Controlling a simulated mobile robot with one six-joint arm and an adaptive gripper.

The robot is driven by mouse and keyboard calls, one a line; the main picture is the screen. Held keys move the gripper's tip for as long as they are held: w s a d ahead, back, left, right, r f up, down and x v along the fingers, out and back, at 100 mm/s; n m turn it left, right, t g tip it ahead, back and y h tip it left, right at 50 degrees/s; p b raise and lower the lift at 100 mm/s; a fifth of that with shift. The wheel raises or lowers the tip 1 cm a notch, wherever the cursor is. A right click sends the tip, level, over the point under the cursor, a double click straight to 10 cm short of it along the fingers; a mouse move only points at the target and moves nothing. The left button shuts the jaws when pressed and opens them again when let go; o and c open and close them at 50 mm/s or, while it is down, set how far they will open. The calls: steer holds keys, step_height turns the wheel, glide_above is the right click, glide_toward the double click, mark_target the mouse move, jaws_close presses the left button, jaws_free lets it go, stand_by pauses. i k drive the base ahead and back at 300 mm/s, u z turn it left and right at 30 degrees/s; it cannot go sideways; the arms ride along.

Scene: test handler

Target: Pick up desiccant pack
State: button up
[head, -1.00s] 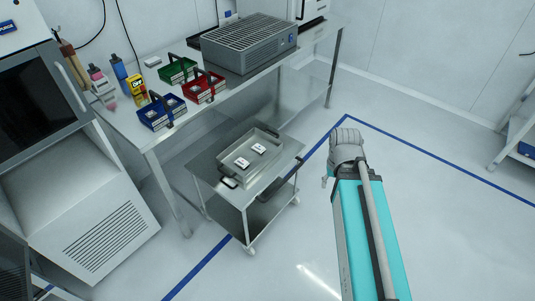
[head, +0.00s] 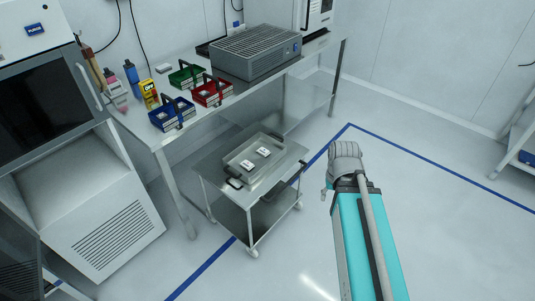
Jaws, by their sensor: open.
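Two small white packs with dark markings, which look like desiccant packs, lie flat in a shallow metal tray (head: 277,158) on a steel cart. One pack (head: 247,166) is on the left and the other pack (head: 263,152) is further back on the right. Their print is too small to read. My gripper (head: 327,188) shows only as a small grey part at the end of my teal arm. It is to the right of the cart, over the floor, apart from the tray and empty as far as I can see.
The steel cart (head: 212,168) stands before a long workbench. On the bench are a blue basket (head: 172,113), a red basket (head: 212,92), a green basket (head: 187,75) and a grey vented unit (head: 255,55). A large cabinet (head: 90,220) stands left. Floor right of the cart is clear.

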mark_target(262, 152)
steer(key=u, duration=0.1)
steer(key=i, duration=0.95)
steer(key=z, duration=0.05)
